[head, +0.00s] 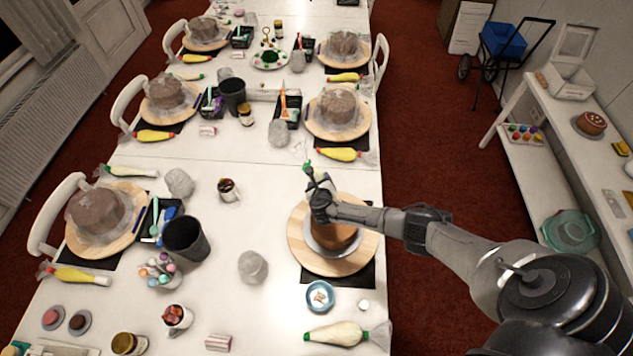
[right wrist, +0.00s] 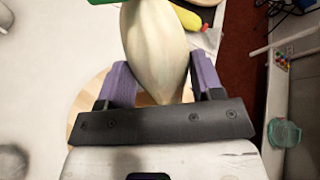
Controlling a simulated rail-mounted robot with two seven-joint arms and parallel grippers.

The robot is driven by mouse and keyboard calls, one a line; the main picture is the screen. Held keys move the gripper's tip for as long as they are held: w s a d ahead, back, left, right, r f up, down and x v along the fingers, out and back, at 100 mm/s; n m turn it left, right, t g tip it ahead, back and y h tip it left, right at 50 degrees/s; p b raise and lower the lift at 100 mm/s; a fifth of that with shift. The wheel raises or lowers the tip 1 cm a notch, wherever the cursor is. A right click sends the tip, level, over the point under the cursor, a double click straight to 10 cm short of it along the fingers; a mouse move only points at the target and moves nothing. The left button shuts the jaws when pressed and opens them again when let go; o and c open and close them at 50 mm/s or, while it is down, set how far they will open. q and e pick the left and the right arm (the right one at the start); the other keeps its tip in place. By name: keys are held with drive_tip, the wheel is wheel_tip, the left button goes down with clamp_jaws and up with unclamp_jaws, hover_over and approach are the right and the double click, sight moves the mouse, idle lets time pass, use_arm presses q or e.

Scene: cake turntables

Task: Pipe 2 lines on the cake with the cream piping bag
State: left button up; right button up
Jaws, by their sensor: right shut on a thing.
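My right gripper (head: 319,194) is above the far side of the nearest right-hand cake (head: 333,236) and shut on a cream piping bag (head: 318,178). In the right wrist view, the pale bag (right wrist: 155,45) fills the space between the two purple-grey fingers of my gripper (right wrist: 160,78). Something green shows at the bag's far end. The brown cake stands on a round wooden turntable (head: 299,245); my gripper and wrist hide part of its top. I cannot tell whether any cream is on it. My left gripper is in neither view.
Another pale piping bag (head: 338,334) lies near the front edge. A blue bowl (head: 320,297), a wrapped lump (head: 253,267) and a dark cup (head: 186,241) stand nearby. A yellow piping bag (head: 340,153) lies beyond the turntable. A white shelf (head: 545,100) stands at right.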

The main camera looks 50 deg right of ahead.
drive_tip(key=shift+s+d, duration=0.2)
idle(0.4)
drive_tip(key=shift+o, duration=1.2)
drive_tip(key=shift+c, duration=0.2)
drive_tip(key=shift+r, duration=0.2)
